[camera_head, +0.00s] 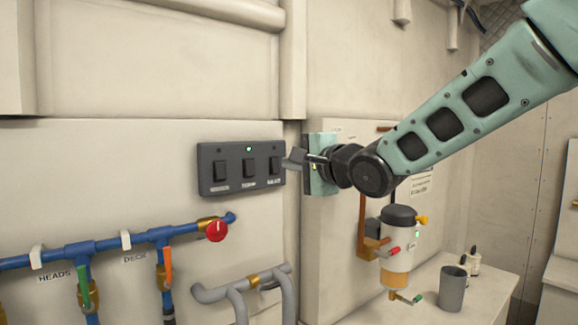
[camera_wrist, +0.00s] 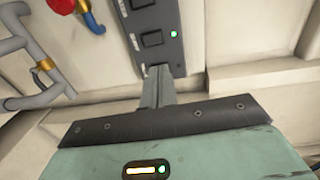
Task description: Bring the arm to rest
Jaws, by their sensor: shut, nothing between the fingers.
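My arm reaches in from the upper right in the head view. My gripper (camera_head: 292,160) is shut and empty, with its fingertips at the right end of the black switch panel (camera_head: 241,166). In the wrist view the shut fingers (camera_wrist: 157,75) point at the panel's end (camera_wrist: 152,38). I cannot tell whether they touch it. The panel has several rocker switches, and a green light shows above the middle one. The rightmost switch (camera_head: 274,165) is just left of the fingertips.
Blue pipes (camera_head: 75,247) with a red knob (camera_head: 216,231) and coloured valve handles run below left. Grey pipes (camera_head: 240,288) are below the panel. At lower right are a filter unit (camera_head: 398,250), a grey cup (camera_head: 453,288) and small bottles on a counter. Space before the wall looks open.

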